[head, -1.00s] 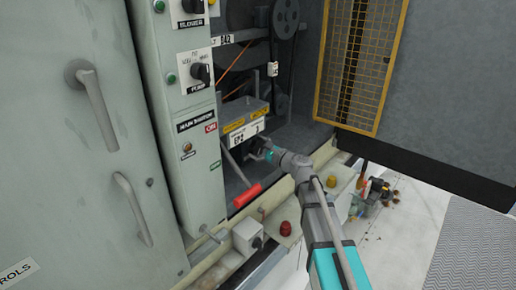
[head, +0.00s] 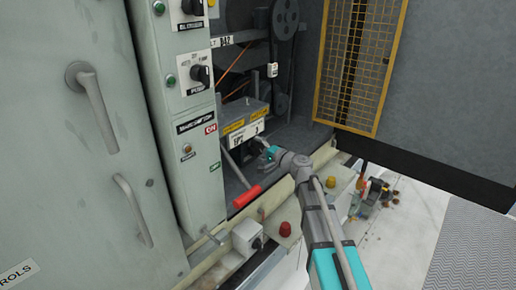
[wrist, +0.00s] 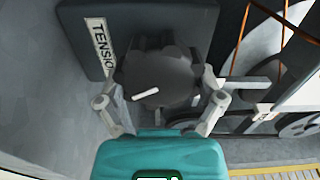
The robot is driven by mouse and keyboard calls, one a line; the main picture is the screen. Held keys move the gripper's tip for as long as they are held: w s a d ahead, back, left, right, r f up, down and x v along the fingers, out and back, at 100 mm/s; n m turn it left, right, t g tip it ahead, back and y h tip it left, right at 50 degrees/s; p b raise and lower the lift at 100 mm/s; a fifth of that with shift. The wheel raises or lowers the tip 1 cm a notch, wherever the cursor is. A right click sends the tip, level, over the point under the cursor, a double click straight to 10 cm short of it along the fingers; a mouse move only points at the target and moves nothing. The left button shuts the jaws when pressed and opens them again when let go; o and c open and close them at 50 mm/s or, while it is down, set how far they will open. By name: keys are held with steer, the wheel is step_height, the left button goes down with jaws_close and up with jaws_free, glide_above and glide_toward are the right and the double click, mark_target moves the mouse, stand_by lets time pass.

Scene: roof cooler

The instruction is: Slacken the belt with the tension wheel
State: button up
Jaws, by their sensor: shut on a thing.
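The tension wheel (wrist: 158,77) is a dark, lobed knob with a white pointer line, in the middle of the wrist view. It sits on a dark block with a white label (wrist: 104,46) that reads "TENSIO", cut off. My gripper (wrist: 160,103) is shut on the wheel, with one finger on each side of it. In the head view my gripper (head: 258,150) reaches into the open bay, and the wheel is too small to make out there. The belt (wrist: 246,38) shows as an orange line at the upper right of the wrist view, beside pale and grey pulleys.
A red-handled lever (head: 246,196) stands just left of my gripper. A switch column (head: 192,120) borders the bay on the left. A yellow mesh guard (head: 358,65) hangs on the right. A red knob (head: 285,229) sits on the front ledge.

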steer(key=n, duration=0.7)
steer(key=shift+r, duration=0.1)
stand_by(0.5)
steer(key=o, duration=0.9)
steer(key=shift+a, duration=0.1)
steer(key=shift+c, duration=0.2)
steer(key=shift+s, duration=0.1)
steer(key=v, duration=1.2)
